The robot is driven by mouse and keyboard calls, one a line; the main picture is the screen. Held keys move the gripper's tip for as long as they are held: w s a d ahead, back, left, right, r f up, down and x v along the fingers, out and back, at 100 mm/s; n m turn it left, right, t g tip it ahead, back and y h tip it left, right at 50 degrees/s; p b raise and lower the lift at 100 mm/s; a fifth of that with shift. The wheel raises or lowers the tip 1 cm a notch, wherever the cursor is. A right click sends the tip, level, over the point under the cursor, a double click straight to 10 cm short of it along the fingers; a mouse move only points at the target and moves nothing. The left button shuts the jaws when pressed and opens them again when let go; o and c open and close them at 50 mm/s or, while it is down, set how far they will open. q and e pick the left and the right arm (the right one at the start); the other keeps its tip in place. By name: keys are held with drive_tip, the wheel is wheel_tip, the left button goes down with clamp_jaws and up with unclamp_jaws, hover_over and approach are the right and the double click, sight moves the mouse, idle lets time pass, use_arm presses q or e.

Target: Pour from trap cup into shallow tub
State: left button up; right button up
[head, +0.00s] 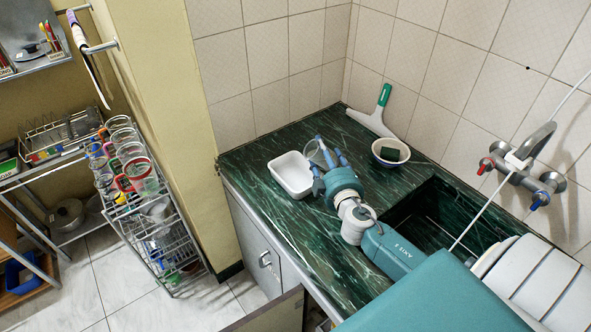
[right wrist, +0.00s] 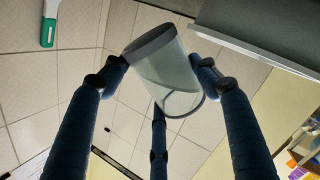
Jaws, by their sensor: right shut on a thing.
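The trap cup (head: 315,150) is a clear, greyish cup held above the counter, just right of the shallow tub. My right gripper (head: 326,156) is shut on it, with blue fingers around its sides. In the right wrist view the cup (right wrist: 165,78) sits tilted between three fingers; I cannot make out its contents. The shallow tub (head: 291,191) is a white, rounded rectangular tray on the green counter, left of the gripper. Its visible inside looks empty. My left gripper is not in view.
A white bowl (head: 380,161) with a dark green sponge (head: 390,154) stands right of the gripper. A squeegee (head: 376,117) leans at the back wall. The sink (head: 440,208) and tap (head: 535,142) are at right. The counter's front left is clear.

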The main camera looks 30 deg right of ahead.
sight(316, 156)
drive_tip(key=shift+n+p, duration=0.6)
drive_tip(key=shift+p, duration=0.2)
drive_tip(key=shift+w+a+r+n+g+h+p, duration=0.1)
drive_tip(key=shift+r+n+p, duration=0.3)
drive_tip(key=shift+p, duration=0.6)
drive_tip(key=shift+s+a+r+n+g+h+p, duration=0.1)
drive_tip(key=shift+n+p, duration=0.5)
drive_tip(key=shift+p, duration=0.4)
drive_tip(key=shift+w+a+r+n+g+h+p, duration=0.1)
drive_tip(key=shift+r+n+p, duration=0.3)
drive_tip(key=shift+p, duration=0.6)
drive_tip(key=shift+w+a+r+n+p, duration=0.2)
drive_tip(key=shift+w+a+n+p, duration=0.15)
drive_tip(key=shift+a+n+p, duration=0.5)
idle(0.4)
drive_tip(key=shift+w+a+f+n+h+b, duration=0.15)
drive_tip(key=shift+f+n+h+b, duration=0.25)
drive_tip(key=shift+n, duration=0.35)
idle(0.6)
